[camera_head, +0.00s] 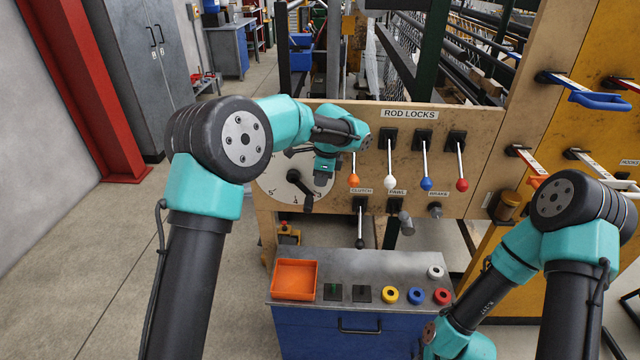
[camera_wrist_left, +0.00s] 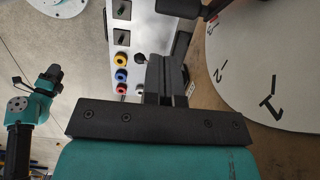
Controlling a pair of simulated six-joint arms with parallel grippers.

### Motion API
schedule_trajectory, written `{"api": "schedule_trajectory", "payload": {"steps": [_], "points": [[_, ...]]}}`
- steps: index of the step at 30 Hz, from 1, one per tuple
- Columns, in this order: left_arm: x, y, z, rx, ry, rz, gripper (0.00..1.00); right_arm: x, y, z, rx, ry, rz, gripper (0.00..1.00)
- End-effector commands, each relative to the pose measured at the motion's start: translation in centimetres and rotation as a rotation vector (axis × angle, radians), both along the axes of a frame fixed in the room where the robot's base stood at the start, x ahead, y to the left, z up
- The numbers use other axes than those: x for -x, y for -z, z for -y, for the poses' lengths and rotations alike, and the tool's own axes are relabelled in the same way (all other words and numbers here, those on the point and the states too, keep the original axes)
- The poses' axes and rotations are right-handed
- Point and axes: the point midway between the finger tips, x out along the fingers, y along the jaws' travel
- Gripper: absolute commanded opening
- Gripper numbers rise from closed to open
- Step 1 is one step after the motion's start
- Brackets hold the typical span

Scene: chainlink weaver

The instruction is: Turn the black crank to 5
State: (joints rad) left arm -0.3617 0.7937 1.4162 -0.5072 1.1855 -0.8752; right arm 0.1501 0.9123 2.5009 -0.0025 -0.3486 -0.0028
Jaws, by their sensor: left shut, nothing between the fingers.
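The black crank (camera_head: 300,184) sits on the round white dial (camera_head: 275,195) at the left end of the wooden panel. Its arm slants down and to the right from the hub. Part of it shows at the top of the left wrist view (camera_wrist_left: 217,7), close to the red-marked numeral 3; numerals 2 and 1 are also readable there. My left gripper (camera_head: 323,177) is at the dial's right edge, beside the crank and apart from it. In the left wrist view its fingers (camera_wrist_left: 167,78) are shut and empty. My right gripper (camera_wrist_left: 50,76) is small and dark there.
Levers with orange, white, blue and red knobs (camera_head: 425,165) stand just right of my left gripper. A black-knobbed lever (camera_head: 360,225) hangs below. The blue cabinet (camera_head: 350,262) below carries an orange tray (camera_head: 295,279) and coloured rings. Floor at left is clear.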

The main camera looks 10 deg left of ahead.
Motion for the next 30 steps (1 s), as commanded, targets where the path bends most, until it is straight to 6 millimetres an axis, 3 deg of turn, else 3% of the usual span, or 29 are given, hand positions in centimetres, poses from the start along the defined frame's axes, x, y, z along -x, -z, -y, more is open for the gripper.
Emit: {"api": "schedule_trajectory", "payload": {"steps": [15,30], "points": [[0.1,7.6,-1.2,-0.001,0.0,-0.002,0.0,0.0,0.0,0.0,0.0,0.0,0.0,0.43],[0.1,8.5,-1.4,0.0,0.0,0.0,0.0,0.0,0.0,0.0,0.0,0.0,0.0,0.43]]}}
